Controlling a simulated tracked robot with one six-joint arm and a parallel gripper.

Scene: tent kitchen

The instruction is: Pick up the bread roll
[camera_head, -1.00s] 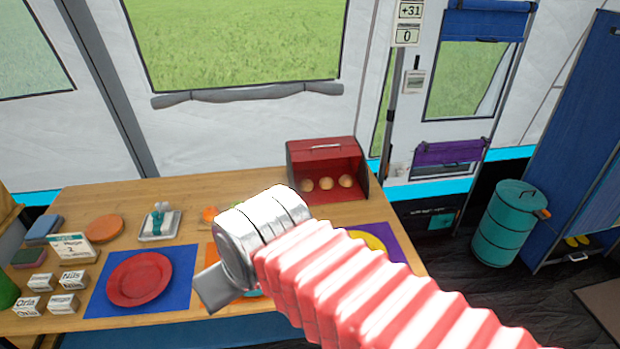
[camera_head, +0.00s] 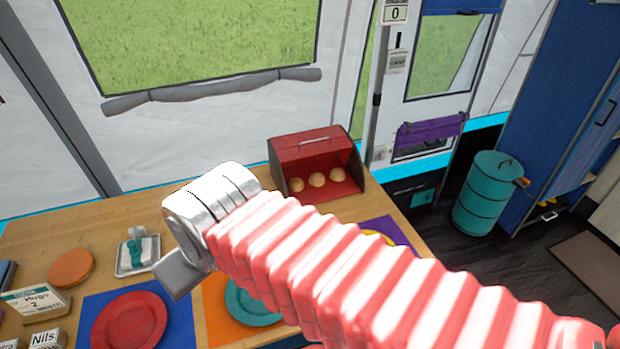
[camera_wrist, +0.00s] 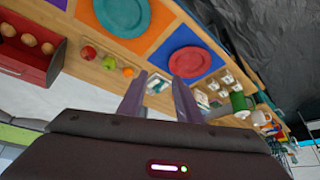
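Three bread rolls (camera_head: 317,180) sit in a row inside the open red bread box (camera_head: 312,146) at the back right of the wooden table. In the wrist view the rolls (camera_wrist: 29,40) show at the upper left, in the red box (camera_wrist: 22,64). My gripper (camera_wrist: 158,97) shows in the wrist view with its two fingers apart and nothing between them. It is well away from the rolls. In the head view my red arm and silver wrist cross in front of the table, left of and nearer than the box; the fingertips are mostly hidden there.
A red plate (camera_head: 130,322) and a teal plate (camera_head: 250,305) lie on coloured mats. A silver tray (camera_head: 138,255) and an orange disc (camera_head: 71,267) are on the left. Fruit (camera_wrist: 108,62) lies between box and fingers in the wrist view. A teal barrel (camera_head: 488,193) stands right of the table.

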